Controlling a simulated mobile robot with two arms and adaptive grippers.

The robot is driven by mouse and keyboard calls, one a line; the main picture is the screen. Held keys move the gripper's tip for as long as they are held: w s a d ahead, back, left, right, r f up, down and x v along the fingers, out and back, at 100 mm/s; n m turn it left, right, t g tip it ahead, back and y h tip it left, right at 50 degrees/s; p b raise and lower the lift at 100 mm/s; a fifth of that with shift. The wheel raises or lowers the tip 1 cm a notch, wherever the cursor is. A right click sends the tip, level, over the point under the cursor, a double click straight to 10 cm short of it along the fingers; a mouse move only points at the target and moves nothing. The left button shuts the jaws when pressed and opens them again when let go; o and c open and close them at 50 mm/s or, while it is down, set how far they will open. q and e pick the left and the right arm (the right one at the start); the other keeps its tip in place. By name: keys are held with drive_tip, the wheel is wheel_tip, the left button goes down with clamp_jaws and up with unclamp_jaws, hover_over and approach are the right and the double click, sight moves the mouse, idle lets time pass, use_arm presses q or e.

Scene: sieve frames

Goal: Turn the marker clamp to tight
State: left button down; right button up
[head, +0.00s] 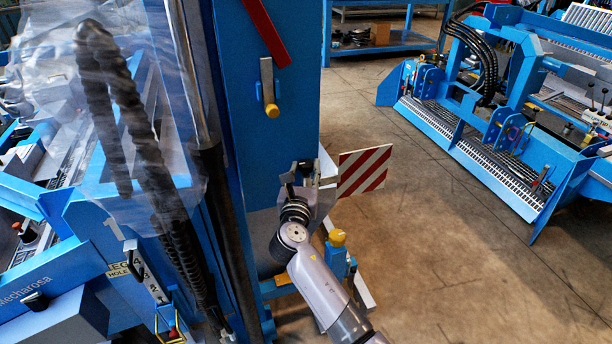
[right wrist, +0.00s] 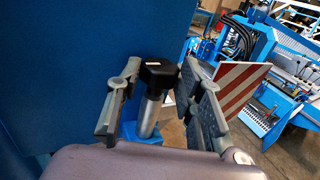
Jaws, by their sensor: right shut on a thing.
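The marker clamp (right wrist: 160,76) has a black handle on top of a bright metal stem, seen in the right wrist view. It stands beside the blue machine column. My right gripper (right wrist: 162,88) has one finger on each side of the clamp and is shut on it. In the head view my right gripper (head: 303,176) is at the column's right edge and mostly hides the clamp. The red-and-white striped marker board (head: 364,172) is just right of the gripper and also shows in the right wrist view (right wrist: 238,98). My left gripper is not in view.
The blue column (head: 262,130) rises close to my right arm, with a yellow-tipped lever (head: 268,85) above. A yellow knob (head: 337,237) is beside my forearm. Hoses in clear plastic (head: 130,120) hang at left. Open floor (head: 440,240) lies right; another blue machine (head: 500,100) stands beyond.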

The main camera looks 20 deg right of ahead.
idle(0.3)
drive_tip(key=o, duration=1.1)
drive_tip(key=shift+o, duration=0.2)
drive_tip(key=shift+s, duration=0.1)
drive_tip(key=v, duration=1.2)
drive_tip(key=shift+a, duration=0.2)
